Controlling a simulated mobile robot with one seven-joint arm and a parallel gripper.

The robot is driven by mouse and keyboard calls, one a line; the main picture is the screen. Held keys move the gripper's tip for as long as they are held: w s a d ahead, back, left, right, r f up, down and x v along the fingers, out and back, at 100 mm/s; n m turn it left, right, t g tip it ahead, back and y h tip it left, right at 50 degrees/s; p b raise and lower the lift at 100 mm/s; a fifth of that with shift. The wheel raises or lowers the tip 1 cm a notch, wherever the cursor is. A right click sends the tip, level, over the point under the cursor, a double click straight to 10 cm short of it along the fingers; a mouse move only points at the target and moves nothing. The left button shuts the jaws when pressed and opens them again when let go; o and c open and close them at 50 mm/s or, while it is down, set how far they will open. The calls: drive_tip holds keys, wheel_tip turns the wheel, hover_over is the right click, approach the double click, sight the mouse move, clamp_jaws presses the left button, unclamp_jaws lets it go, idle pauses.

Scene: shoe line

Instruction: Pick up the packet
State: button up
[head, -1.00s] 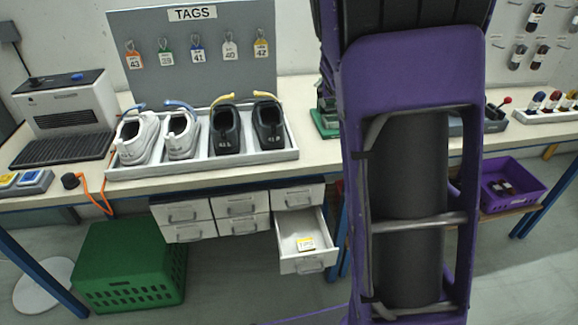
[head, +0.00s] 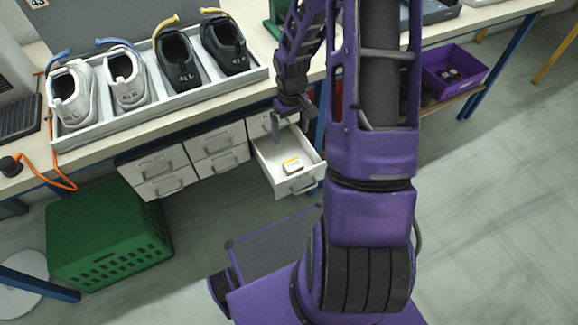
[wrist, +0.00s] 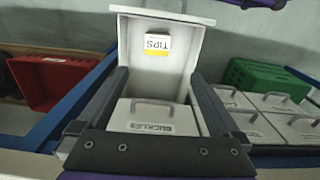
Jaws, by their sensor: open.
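The packet (head: 292,165) is a small white and yellow item lying flat inside an open drawer (head: 304,183) under the bench. In the wrist view the packet (wrist: 157,44) appears upside down, its label reading TIPS, near the drawer's far end in the picture. My gripper (head: 293,128) is above the back part of the drawer, near the bench edge. In the wrist view my gripper (wrist: 160,76) has its two fingers wide apart, with nothing between them. The packet lies beyond the fingertips, untouched.
A shoe tray (head: 160,108) with white and black shoes stands on the bench above. A green crate (head: 108,238) is on the floor at left, a purple bin (head: 455,70) on the shelf at right.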

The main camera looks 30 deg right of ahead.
drive_tip(key=b, duration=0.2)
approach(293, 164)
drive_tip(key=f, duration=0.5)
drive_tip(key=shift+w+a+f, duration=0.1)
drive_tip(key=shift+w+a, duration=0.05)
drive_tip(key=shift+a, duration=0.1)
drive_tip(key=shift+d+f+b, duration=0.15)
drive_tip(key=shift+f+b, duration=0.1)
drive_tip(key=shift+f, duration=1.1)
drive_tip(key=shift+d+f+b, duration=0.1)
drive_tip(key=shift+f+b, duration=0.1)
drive_tip(key=shift+f, duration=1.1)
drive_tip(key=c, duration=1.5)
drive_tip(key=shift+o, duration=0.2)
wheel_tip(293, 164, up, 9)
drive_tip(key=shift+r+p, duration=0.1)
drive_tip(key=shift+p, duration=0.8)
drive_tip(key=s+a+r+p, duration=0.2)
drive_tip(key=s+a+p, duration=0.1)
drive_tip(key=a, duration=0.9)
drive_tip(key=shift+s+m, duration=0.4)
